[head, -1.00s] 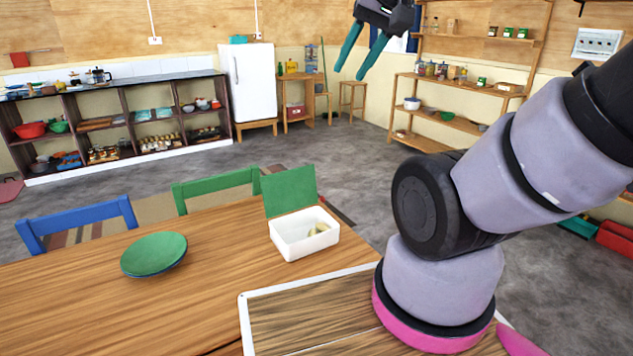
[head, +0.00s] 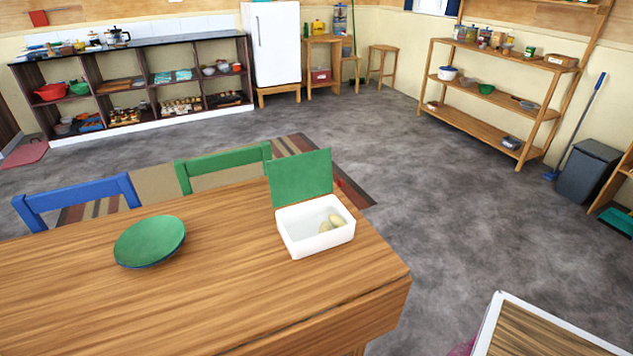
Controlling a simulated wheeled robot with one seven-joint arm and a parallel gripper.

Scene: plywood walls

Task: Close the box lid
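A white box (head: 318,240) stands near the right end of the wooden table in the head view. Its green lid (head: 301,177) is open and stands nearly upright at the box's far edge. A few pale, rounded items (head: 333,221) lie inside the box, towards its right side. My gripper is not in the head view now, so whether it is open or shut does not show.
A green plate (head: 150,241) lies on the wooden table (head: 230,290), left of the box. Blue (head: 80,197) and green (head: 222,168) chairs stand at the table's far side. Grey floor (head: 470,220) lies open to the right. Shelves and a fridge (head: 272,45) line the walls.

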